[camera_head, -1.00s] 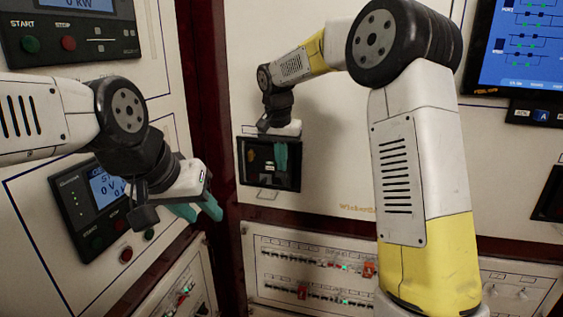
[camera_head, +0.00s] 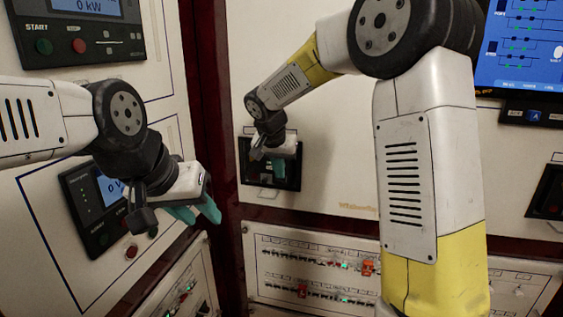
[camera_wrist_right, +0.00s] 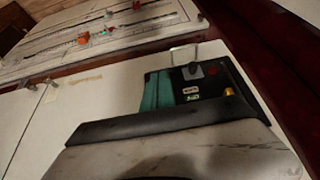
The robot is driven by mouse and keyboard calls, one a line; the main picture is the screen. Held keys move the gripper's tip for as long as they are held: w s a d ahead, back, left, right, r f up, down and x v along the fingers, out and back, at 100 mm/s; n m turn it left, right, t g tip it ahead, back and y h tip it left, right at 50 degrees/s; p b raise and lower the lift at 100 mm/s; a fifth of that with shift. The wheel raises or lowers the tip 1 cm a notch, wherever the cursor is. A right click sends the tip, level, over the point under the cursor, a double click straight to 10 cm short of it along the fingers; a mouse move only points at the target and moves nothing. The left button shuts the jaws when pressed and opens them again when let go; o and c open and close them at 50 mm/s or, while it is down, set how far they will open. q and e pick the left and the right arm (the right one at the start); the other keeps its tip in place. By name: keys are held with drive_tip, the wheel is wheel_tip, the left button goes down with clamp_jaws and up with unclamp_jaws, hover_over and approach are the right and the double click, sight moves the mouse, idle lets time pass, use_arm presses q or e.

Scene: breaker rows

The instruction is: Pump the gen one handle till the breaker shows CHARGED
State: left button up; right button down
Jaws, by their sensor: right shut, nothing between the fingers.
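The breaker (camera_head: 292,180) is a dark framed unit on the white cabinet in the head view, partly covered by my right gripper. In the right wrist view the breaker (camera_wrist_right: 212,68) shows a red spot, small pale labels and a yellow part; I cannot read CHARGED. A pale bracket (camera_head: 267,194) sits at its lower edge; I cannot tell if it is the pump handle. My right gripper (camera_head: 279,166) has its teal fingers shut and empty in front of the breaker; contact is unclear. My left gripper (camera_head: 196,212) is open and empty, away from the breaker.
A lower panel (camera_head: 318,254) carries rows of small switches and lights. A control unit (camera_head: 93,207) with a screen and buttons is behind my left gripper. A blue screen (camera_head: 520,45) is at upper right. The white cabinet face right of the breaker is clear.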

drive_tip(key=shift+s+a+f, duration=0.1)
drive_tip(key=shift+s+f, duration=0.5)
drive_tip(key=shift+f, duration=0.25)
drive_tip(key=shift+s+a+f, duration=0.1)
drive_tip(key=shift+s+f, duration=0.45)
drive_tip(key=shift+f, duration=0.25)
drive_tip(key=s+v, duration=0.1)
drive_tip(key=v, duration=1.2)
drive_tip(key=shift+s+a+f, duration=0.15)
drive_tip(key=shift+a+f, duration=0.05)
drive_tip(key=shift+f, duration=0.1)
